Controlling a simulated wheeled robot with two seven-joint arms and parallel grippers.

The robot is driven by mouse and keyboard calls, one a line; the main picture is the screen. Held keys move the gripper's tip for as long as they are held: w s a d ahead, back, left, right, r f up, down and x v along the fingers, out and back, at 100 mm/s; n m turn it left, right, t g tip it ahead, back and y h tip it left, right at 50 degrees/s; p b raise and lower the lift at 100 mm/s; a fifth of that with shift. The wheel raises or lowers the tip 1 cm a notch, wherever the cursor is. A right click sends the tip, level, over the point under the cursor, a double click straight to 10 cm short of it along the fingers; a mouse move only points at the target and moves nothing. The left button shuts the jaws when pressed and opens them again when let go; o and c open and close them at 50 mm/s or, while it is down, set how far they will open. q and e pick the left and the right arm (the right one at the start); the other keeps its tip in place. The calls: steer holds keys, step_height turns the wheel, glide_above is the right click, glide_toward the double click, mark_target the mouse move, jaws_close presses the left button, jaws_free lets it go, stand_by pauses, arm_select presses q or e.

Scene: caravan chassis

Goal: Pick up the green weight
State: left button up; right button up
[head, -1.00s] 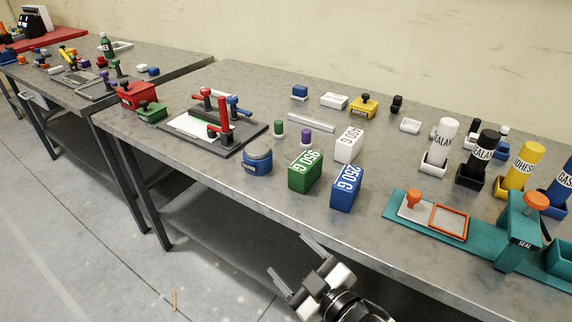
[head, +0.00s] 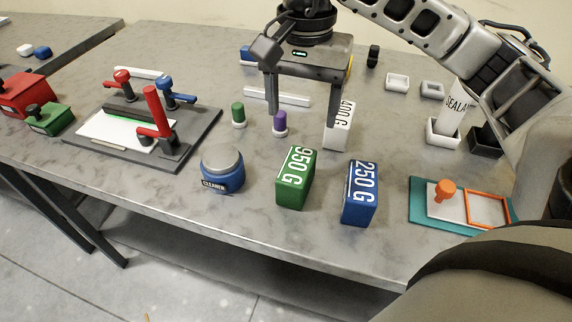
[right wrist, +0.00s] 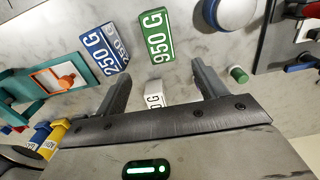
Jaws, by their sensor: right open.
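The green weight (head: 295,178), a block marked 950 G, stands upright on the grey table near its front edge. It also shows in the right wrist view (right wrist: 158,36), beyond the fingertips. My right gripper (head: 303,112) is open and empty, pointing down above the table behind the green weight. In the head view its right finger overlaps the white 400 G weight (head: 338,132); I cannot tell whether they touch. The white weight also shows between the fingers in the right wrist view (right wrist: 154,94). My left gripper is not in view.
The blue 250 G weight (head: 359,193) stands right of the green weight. The round blue cleaner tin (head: 222,170) stands to its left. Green (head: 238,115) and purple (head: 280,124) capped pieces stand behind. A teal board (head: 425,212) lies at right.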

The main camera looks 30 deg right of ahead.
mark_target(297, 165)
steer(key=f, duration=0.9)
steer(key=shift+s+f+b, duration=0.15)
steer(key=shift+s+b, duration=0.05)
steer(key=shift+b, duration=0.1)
steer(key=f, duration=0.3)
steer(key=a+f+p, duration=0.1)
steer(key=f, duration=0.1)
steer(key=shift+s+f, duration=0.15)
steer(key=shift+s, duration=0.1)
steer(key=shift+f, duration=0.3)
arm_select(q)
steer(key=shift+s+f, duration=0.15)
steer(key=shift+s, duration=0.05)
arm_select(e)
steer(key=shift+f, duration=0.1)
steer(key=c, duration=1.5)
steer(key=shift+w, duration=0.1)
jaws_close()
